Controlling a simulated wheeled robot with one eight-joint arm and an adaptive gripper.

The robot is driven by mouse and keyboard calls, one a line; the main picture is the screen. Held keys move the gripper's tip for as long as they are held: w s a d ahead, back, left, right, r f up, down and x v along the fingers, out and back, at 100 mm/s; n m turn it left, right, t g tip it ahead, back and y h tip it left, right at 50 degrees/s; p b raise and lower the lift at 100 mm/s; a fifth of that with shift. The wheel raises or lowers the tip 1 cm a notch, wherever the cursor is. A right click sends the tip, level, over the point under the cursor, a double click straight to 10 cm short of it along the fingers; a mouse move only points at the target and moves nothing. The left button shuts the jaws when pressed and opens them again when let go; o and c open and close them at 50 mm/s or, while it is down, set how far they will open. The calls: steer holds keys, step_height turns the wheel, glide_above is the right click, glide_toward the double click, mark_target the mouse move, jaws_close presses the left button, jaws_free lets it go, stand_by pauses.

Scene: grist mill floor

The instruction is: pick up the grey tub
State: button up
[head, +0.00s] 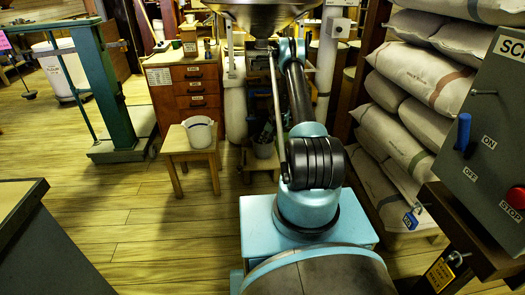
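A pale grey-white tub (199,132) stands upright on a small wooden stool (188,155), left of my arm in the head view. It is open at the top, and something pale shows at its rim. A darker grey bucket (263,148) with things in it stands low beside my arm; I cannot tell for sure which of the two is the grey tub. My arm reaches up and away from my base, well to the right of the stool. I cannot make out my gripper's fingers at its far end.
A wooden drawer cabinet (186,92) stands behind the stool. A green platform scale (121,140) is to its left. Stacked sacks (415,75) and a grey switch box (490,140) crowd the right. A dark counter (40,245) is at front left. The floor before the stool is clear.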

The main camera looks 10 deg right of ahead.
mark_target(257, 151)
steer(key=shift+x, duration=4.9)
steer(key=shift+s, duration=0.15)
jaws_close()
